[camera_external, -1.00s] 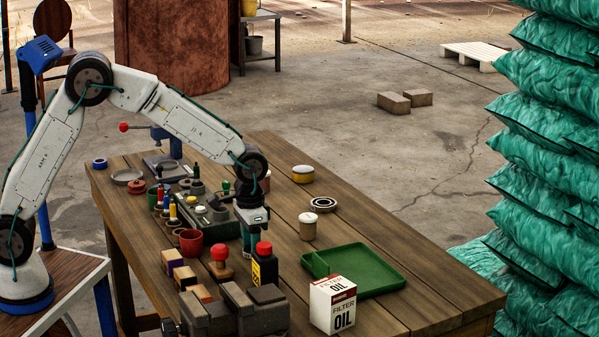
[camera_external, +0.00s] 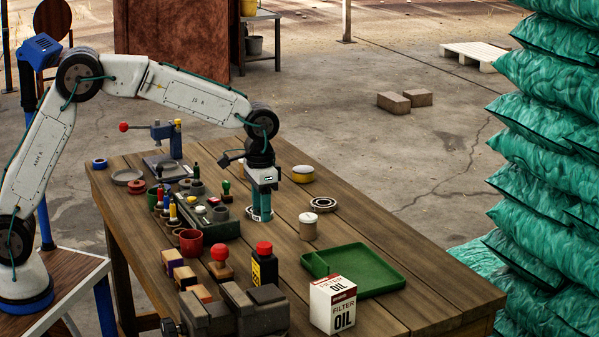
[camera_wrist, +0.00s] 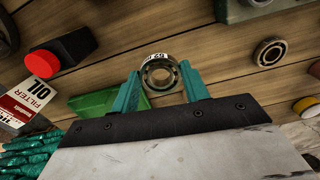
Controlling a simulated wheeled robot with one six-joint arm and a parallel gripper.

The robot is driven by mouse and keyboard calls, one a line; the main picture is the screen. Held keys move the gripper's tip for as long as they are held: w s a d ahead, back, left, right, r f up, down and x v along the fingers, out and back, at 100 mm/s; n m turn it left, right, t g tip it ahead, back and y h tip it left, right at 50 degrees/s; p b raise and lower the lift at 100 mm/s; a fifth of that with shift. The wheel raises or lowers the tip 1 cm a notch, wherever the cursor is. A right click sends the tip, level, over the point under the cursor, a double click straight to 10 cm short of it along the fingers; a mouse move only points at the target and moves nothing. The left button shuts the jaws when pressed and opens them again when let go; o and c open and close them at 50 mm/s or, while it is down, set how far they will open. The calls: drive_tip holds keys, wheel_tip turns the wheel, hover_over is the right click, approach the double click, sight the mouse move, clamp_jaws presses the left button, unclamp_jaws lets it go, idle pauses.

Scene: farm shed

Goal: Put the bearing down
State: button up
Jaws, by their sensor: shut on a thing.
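My gripper (camera_external: 260,214) has teal fingers and points down over the middle of the wooden table (camera_external: 400,300). In the wrist view my gripper (camera_wrist: 161,88) is shut on a steel bearing ring (camera_wrist: 160,73), held between the fingertips with its label on the rim. In the external view the bearing (camera_external: 261,214) shows low between the fingertips, close to the tabletop. I cannot tell whether it touches the wood. A second bearing (camera_external: 323,204) lies flat on the table to the right; it also shows in the wrist view (camera_wrist: 269,51).
A green tray (camera_external: 385,284), an oil filter box (camera_external: 333,304) and a black bottle with red cap (camera_external: 264,268) stand nearer the front. A jar (camera_external: 308,228) is right of my gripper. A toolbox with several small parts (camera_external: 222,228) is to its left. Bare planks lie between.

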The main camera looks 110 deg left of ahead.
drive_tip(key=m, duration=0.2)
approach(327, 254)
drive_tip(key=d+r, duration=0.1)
drive_tip(key=d, duration=0.4)
drive_tip(key=w, duration=0.1)
drive_tip(key=shift+w+f, duration=0.2)
drive_tip(key=shift+f, duration=3.75)
drive_tip(key=shift+f, duration=0.2)
drive_tip(key=o, duration=0.7)
drive_tip(key=shift+o, duration=0.2)
drive_tip(key=shift+r, duration=0.1)
wheel_tip(327, 254, up, 12)
